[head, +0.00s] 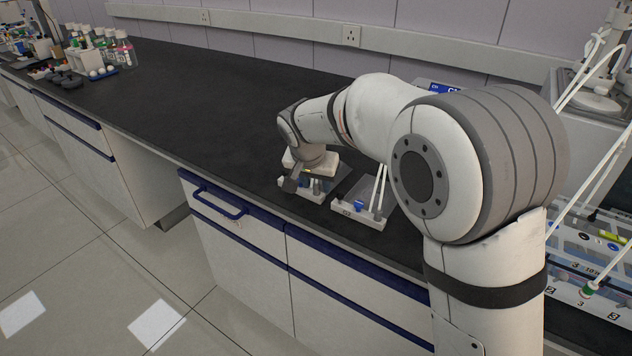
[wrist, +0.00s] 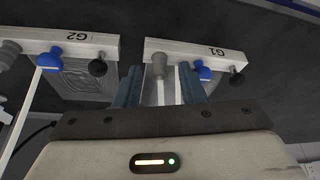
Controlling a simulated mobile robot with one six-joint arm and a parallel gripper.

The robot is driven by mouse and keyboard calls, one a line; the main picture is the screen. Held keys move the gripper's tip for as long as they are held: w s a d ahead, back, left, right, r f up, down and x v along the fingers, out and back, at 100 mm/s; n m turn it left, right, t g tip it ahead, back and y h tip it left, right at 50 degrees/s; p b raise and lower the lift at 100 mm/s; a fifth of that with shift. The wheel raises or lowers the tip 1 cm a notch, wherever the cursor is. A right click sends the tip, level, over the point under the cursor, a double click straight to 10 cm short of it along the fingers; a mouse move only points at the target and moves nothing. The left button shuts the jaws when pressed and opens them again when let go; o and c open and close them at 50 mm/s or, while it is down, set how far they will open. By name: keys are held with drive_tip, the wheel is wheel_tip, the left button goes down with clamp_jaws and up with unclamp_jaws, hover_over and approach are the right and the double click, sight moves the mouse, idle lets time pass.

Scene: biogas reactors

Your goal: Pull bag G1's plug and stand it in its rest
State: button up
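Bag G1's white holder bar (wrist: 185,48) shows in the wrist view, its label upside down. It carries a grey fitting (wrist: 158,66), a blue piece (wrist: 203,72) and a black knob (wrist: 237,78); which is the plug or rest I cannot tell. My gripper (wrist: 160,88) has its two blue fingers apart, with the grey fitting and white tubing seen between them and no clear contact. In the head view, my gripper (head: 303,180) points down over G1's holder (head: 318,197), hiding much of it.
The matching G2 bar (wrist: 80,44) is beside G1, with a blue piece (wrist: 50,59) and white tube. In the head view, its holder (head: 360,216) stands just right of my gripper. Several bottles (head: 105,42) stand far left. The dark bench (head: 190,95) between is clear.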

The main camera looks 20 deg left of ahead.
drive_tip(key=v, duration=0.8)
drive_tip(key=shift+p, duration=0.35)
drive_tip(key=s+d+r+g+p, duration=0.1)
drive_tip(key=s+d+r+p, duration=0.15)
drive_tip(key=d, duration=0.75)
drive_tip(key=s+d+r+p, duration=0.2)
drive_tip(key=s+d+r, duration=0.1)
drive_tip(key=d, duration=0.6)
drive_tip(key=shift+n+g, duration=0.3)
drive_tip(key=shift+g, duration=0.2)
drive_tip(key=s+d+p, duration=0.1)
drive_tip(key=s+d, duration=0.3)
drive_tip(key=s, duration=0.1)
drive_tip(key=s+d+f+p, duration=0.1)
drive_tip(key=s+d+p, duration=0.1)
drive_tip(key=s+d, duration=0.3)
drive_tip(key=s+d+p, duration=0.1)
drive_tip(key=s+d, duration=0.4)
drive_tip(key=s, duration=0.1)
drive_tip(key=shift+s+f+p, duration=0.2)
drive_tip(key=shift+s+p, duration=0.15)
drive_tip(key=shift+p, duration=0.05)
